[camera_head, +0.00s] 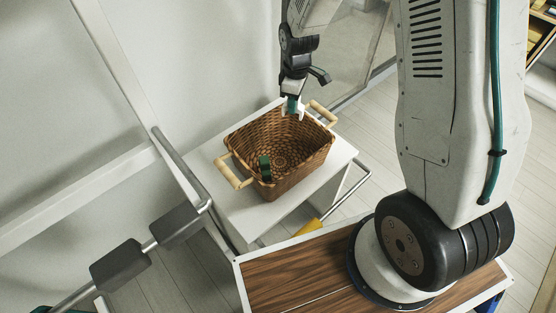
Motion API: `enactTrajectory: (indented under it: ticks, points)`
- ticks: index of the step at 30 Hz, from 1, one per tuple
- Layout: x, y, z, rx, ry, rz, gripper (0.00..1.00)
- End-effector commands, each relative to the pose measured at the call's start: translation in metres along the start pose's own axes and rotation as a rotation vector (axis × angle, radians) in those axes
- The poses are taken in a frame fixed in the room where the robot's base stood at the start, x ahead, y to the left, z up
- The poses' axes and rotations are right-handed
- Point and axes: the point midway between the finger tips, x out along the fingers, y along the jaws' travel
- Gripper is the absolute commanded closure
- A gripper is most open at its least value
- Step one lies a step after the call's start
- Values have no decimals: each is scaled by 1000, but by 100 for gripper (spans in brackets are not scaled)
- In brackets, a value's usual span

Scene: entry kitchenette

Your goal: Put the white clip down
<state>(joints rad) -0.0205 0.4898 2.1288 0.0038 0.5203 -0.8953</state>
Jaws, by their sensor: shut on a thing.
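My gripper (292,107) is above the back edge of a brown wicker basket (309,172), pointing down. It is shut on a small white thing, the white clip (300,109), which shows at the fingertips next to a teal patch. The clip is small here and partly hidden by the fingers. I cannot tell whether it touches the basket rim.
The basket has pale wooden handles and stands on a white cart top (262,216). A dark green object (265,167) is inside it. A metal rail (340,200) runs along the cart's right side. A white wall is at the left.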

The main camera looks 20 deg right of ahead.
Motion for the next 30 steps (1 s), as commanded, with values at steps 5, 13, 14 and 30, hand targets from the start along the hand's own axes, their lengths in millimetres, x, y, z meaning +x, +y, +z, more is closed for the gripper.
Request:
enactTrajectory:
  ticks: [5, 13, 14, 30]
  points:
    - [16, -18, 7, -433, 0, -1, 98]
    - [31, -38, 14, -916, 2, 1, 98]
    - [32, -40, 13, -946, 2, 1, 98]
    - [98, -43, 15, -1027, 1, -1, 98]
